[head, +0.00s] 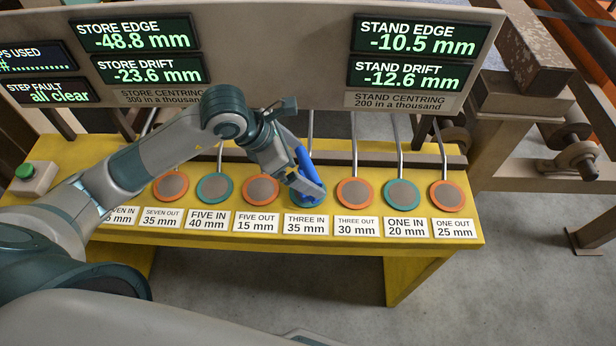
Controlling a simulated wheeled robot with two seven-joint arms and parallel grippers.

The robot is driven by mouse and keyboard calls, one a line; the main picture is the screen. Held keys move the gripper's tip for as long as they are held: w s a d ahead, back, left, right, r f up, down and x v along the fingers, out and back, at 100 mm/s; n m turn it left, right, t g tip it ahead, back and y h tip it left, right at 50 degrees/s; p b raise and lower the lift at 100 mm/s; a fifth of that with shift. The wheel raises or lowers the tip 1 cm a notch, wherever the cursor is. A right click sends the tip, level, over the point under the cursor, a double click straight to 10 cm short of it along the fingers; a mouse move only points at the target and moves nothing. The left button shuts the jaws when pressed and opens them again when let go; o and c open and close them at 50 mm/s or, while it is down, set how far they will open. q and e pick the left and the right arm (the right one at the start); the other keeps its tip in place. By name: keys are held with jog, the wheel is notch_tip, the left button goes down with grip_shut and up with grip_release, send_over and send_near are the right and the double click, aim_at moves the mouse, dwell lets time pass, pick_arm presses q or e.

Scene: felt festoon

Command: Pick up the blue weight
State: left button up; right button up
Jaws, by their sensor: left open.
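The blue weight (308,166) stands on the pad labelled THREE IN 35 mm, on the yellow table (460,236). It is a tall blue piece with a wider blue base. My left gripper (306,187) is at the weight, its fingers low beside the base. The jaws are open. The wrist hides part of the weight's left side, and I cannot tell whether the fingers touch it. My right gripper is not in view.
Round pads stand in a row, such as the orange FIVE OUT pad (262,190) and THREE OUT pad (355,192). Thin metal rods rise behind them to a display panel (300,60). A green button box (34,178) sits at the left.

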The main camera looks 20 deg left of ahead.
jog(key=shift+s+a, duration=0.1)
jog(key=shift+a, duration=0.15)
pick_arm(q)
jog(key=shift+w+d+f+p, duration=0.1)
jog(key=shift+d+f+p, duration=0.25)
jog(key=shift+p, duration=0.25)
jog(key=p+x, duration=0.1)
jog(key=x, duration=0.2)
jog(key=shift+d+r+p, duration=0.1)
jog(key=shift+d+p, duration=0.1)
jog(key=shift+p, duration=0.1)
jog(key=shift+w+d+f, duration=0.1)
jog(key=shift+d+f, duration=0.05)
jog(key=shift+f, duration=0.4)
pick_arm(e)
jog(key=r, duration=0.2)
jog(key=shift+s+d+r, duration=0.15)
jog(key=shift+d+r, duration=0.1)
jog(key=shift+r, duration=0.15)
